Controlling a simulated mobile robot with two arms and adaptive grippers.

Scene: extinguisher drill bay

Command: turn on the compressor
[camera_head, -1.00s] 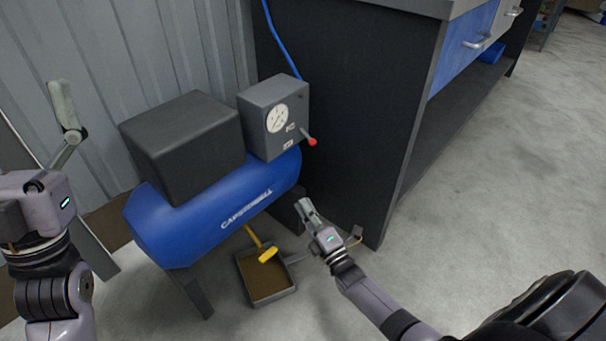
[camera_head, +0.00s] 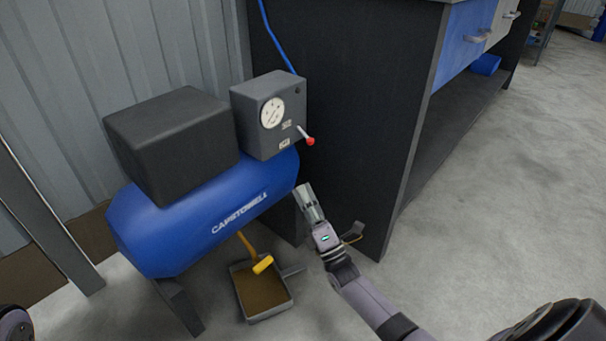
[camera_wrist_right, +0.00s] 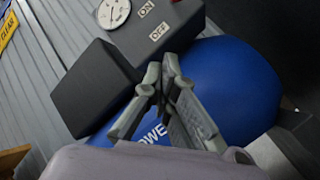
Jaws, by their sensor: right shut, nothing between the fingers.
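The compressor has a blue tank (camera_head: 205,222) with a dark motor cover and a grey control box (camera_head: 268,115) on top. A lever with a red knob (camera_head: 310,141) sticks out from the box's right side, by two small labels. In the right wrist view the box (camera_wrist_right: 180,18) shows ON above OFF; I cannot make out the lever there. My right gripper (camera_head: 304,190) is shut and empty, below the red knob and apart from it. Its fingers (camera_wrist_right: 162,78) show in front of the tank in the wrist view. My left gripper is out of view.
A dark workbench side panel (camera_head: 345,120) stands close behind and right of the compressor. A blue hose (camera_head: 276,38) runs up behind the box. Open floor lies to the right.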

